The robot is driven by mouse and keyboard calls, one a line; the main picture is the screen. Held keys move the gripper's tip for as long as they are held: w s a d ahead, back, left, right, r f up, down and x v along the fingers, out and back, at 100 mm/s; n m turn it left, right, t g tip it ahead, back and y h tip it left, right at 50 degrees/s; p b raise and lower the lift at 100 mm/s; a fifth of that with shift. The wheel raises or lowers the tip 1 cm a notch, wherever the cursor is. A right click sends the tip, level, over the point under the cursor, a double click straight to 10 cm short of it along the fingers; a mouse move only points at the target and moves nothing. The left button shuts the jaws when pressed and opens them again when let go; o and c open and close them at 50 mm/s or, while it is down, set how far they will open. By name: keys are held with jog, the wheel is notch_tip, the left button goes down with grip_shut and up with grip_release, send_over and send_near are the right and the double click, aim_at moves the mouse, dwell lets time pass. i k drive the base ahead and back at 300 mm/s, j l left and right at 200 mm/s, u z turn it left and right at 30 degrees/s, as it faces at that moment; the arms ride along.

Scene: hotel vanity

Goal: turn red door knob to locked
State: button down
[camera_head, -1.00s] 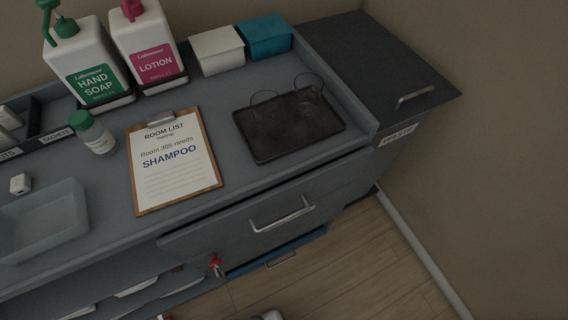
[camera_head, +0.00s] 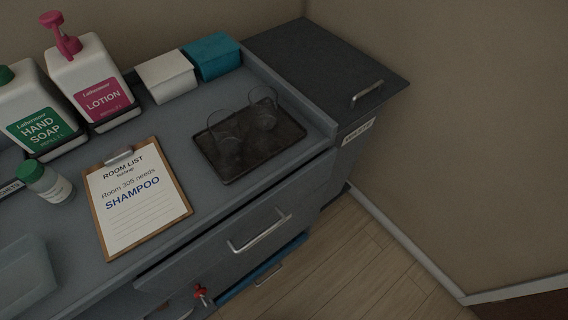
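A small red knob (camera_head: 200,291) shows low in the head view, below the grey drawer front (camera_head: 237,246) and just left of a blue panel edge (camera_head: 262,270). It is small and dark here, so I cannot tell which way it is turned or whether it is locked. My gripper is not in view, so its distance from the knob does not show.
A clipboard (camera_head: 137,212), a dark tray (camera_head: 232,165) with glasses, a lotion bottle (camera_head: 97,92) and a soap bottle (camera_head: 38,125) stand on the counter. The drawer's metal handle (camera_head: 258,232) sticks out above the knob. Wooden floor (camera_head: 325,270) is clear at right.

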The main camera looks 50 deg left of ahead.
aim_at(201, 292)
jog(key=k+l+u, duration=0.2)
jog(key=l+u, duration=0.2)
jog(key=l, duration=0.15)
jog(key=u, duration=1.15)
jog(key=k+l+u, duration=0.2)
jog(key=k+u, duration=0.3)
jog(key=k+j+z, duration=0.1)
jog(key=z, duration=0.25)
jog(key=k+j+z, duration=0.1)
jog(key=z, duration=0.3)
jog(key=k+j, duration=0.05)
jog(key=j, duration=0.05)
